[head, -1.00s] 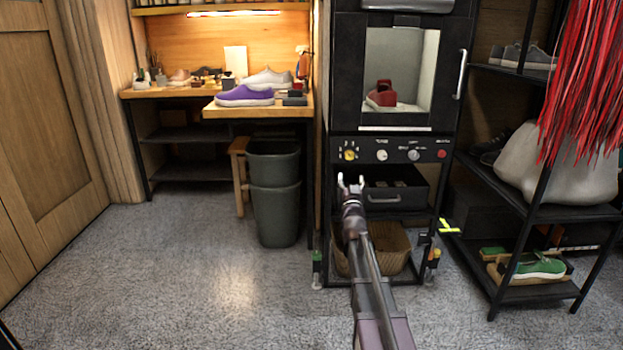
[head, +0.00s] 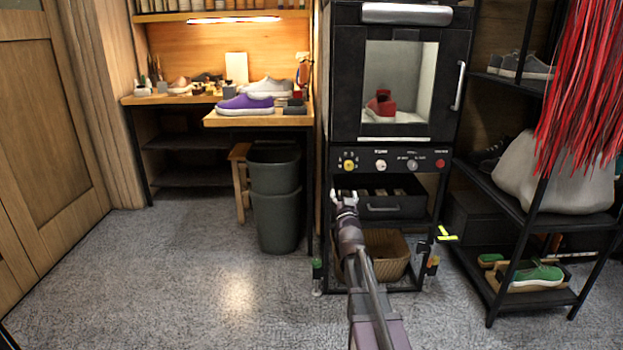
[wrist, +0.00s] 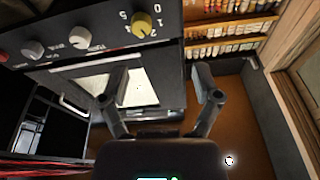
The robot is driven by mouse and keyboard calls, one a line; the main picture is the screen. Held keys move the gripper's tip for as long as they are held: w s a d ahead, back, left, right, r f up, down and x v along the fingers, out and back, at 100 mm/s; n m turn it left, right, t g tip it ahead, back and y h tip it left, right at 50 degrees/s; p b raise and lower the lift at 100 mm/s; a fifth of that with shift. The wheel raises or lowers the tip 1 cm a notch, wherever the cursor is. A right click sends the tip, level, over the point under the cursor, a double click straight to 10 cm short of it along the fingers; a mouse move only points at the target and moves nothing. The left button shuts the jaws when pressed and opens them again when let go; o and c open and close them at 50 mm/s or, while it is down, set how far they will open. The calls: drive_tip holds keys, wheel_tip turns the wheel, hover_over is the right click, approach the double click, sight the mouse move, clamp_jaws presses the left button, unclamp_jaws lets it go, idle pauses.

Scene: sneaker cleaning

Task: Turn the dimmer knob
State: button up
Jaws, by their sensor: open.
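A black control panel (head: 396,158) under the cabinet window carries a row of knobs. From left these are a yellow knob (head: 349,165), a white knob (head: 381,164), a grey knob (head: 412,163) and a red one (head: 440,162). The labels are too small to tell which is the dimmer. My gripper (head: 344,197) is open and empty, just below the yellow knob and apart from it. In the wrist view the fingers (wrist: 160,78) are spread, with the yellow knob (wrist: 142,22) above them and the white knob (wrist: 80,38) to its left.
Grey bins (head: 275,212) stand to the left. A shelf rack (head: 535,215) with shoes and a bag stands to the right. The floor at front left is clear.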

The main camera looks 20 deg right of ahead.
drive_tip(key=s+a+r+n+g+y+p, duration=0.1)
drive_tip(key=s+a+r+g+p, duration=0.4)
drive_tip(key=p, duration=0.8)
drive_tip(key=s+a+r+n+g+y+p, duration=0.2)
drive_tip(key=s+a+r+g+y+p, duration=0.2)
drive_tip(key=a+p, duration=0.5)
drive_tip(key=s+r+g+p, duration=0.1)
drive_tip(key=p, duration=0.4)
drive_tip(key=shift+s+r+g, duration=0.2)
drive_tip(key=shift+s+g, duration=0.05)
drive_tip(key=shift+g, duration=0.15)
idle(0.4)
drive_tip(key=shift+s+f, duration=0.1)
idle(0.5)
drive_tip(key=s+a+f+n+g, duration=0.1)
drive_tip(key=s+a+f+g, duration=0.3)
drive_tip(key=s, duration=0.6)
drive_tip(key=s+a+f+n+g, duration=0.1)
drive_tip(key=s+a+g, duration=0.3)
drive_tip(key=s, duration=0.5)
wheel_tip(320, 180, up, 21)
drive_tip(key=d+g+p, duration=0.1)
drive_tip(key=p, duration=2)
drive_tip(key=shift+d+r+y+p, duration=0.15)
drive_tip(key=shift+d+y+p, duration=0.05)
drive_tip(key=shift+y+p, duration=0.1)
